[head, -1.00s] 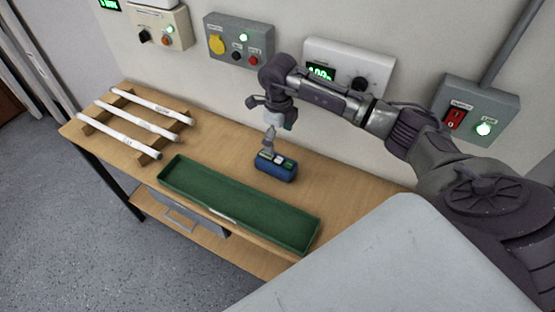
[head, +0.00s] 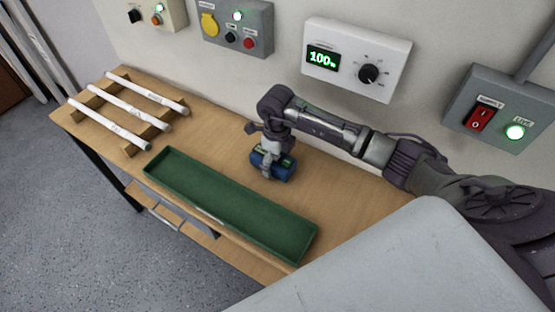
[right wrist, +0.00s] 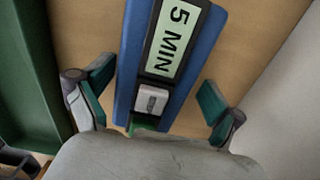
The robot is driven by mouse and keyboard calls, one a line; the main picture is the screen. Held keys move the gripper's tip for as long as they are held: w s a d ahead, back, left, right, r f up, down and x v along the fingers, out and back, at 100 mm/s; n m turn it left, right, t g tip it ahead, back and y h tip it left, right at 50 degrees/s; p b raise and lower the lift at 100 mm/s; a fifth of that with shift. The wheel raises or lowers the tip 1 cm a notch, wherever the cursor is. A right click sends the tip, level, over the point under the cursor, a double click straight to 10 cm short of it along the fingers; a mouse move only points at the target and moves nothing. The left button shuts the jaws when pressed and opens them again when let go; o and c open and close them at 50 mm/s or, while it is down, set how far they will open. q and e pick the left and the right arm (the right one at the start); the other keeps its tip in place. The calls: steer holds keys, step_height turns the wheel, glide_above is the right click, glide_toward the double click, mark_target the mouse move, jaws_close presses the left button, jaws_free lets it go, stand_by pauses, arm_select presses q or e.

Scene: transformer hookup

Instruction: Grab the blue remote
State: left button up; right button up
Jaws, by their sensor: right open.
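The blue remote (head: 285,173) lies on the wooden bench, just behind the green tray. In the right wrist view the remote (right wrist: 130,60) shows a pale "5 MIN" label, a small white button and a bit of green near its lower end. My right gripper (head: 268,170) is low over the remote and partly hides it in the head view. In the right wrist view the right gripper (right wrist: 156,88) is open, one finger on each side of the remote, with gaps between. My left gripper is not in view.
The long green tray (head: 165,158) lies along the bench's front edge, close to the remote. White tubes rest on a wooden rack (head: 130,143) at the left. The wall behind carries a box with a "100" display (head: 323,59) and several switch boxes.

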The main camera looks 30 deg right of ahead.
steer(key=shift+s+a+r, duration=0.2)
steer(key=shift+a+r, duration=0.1)
steer(key=shift+a, duration=0.1)
steer(key=c, duration=0.4)
steer(key=shift+c, duration=1.2)
steer(key=shift+d+f, duration=0.1)
steer(key=shift+d, duration=0.05)
steer(key=c, duration=0.5)
steer(key=shift+c, duration=1.1)
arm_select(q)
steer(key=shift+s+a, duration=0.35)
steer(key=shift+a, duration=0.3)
